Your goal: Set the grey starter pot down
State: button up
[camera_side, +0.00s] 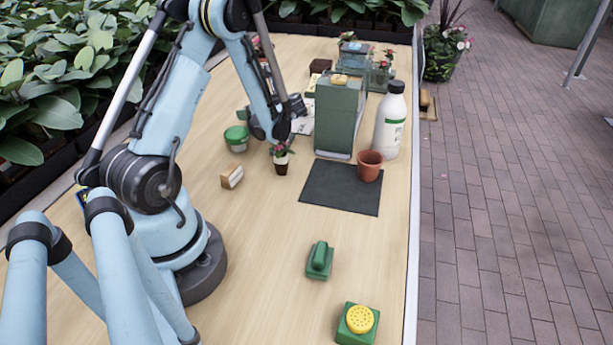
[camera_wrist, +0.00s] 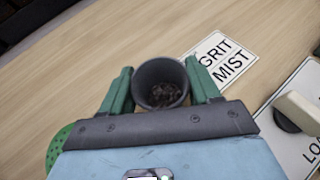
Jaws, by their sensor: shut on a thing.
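The grey starter pot (camera_wrist: 160,69), a round dark-grey pot with dark soil inside, shows in the wrist view. My gripper (camera_wrist: 160,78) is shut on it, with one green finger on each side of the pot. The pot's opening faces the wrist camera. Pale wooden bench top (camera_wrist: 85,62) lies around it. Whether its base touches the bench cannot be told. In the side view, the end of my arm is low over the bench, left of the grey-green cabinet, and I cannot make out the held pot clearly there.
In the wrist view, a GRIT MIST card (camera_wrist: 222,62) lies right of the pot.

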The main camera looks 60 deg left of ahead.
jog(key=o, duration=1)
jog(key=shift+f, duration=0.1)
jog(key=shift+o, duration=0.2)
jog(key=shift+r, duration=0.2)
jog(key=v, duration=0.7)
jog(key=shift+d, duration=0.2)
jog(key=shift+r, duration=0.1)
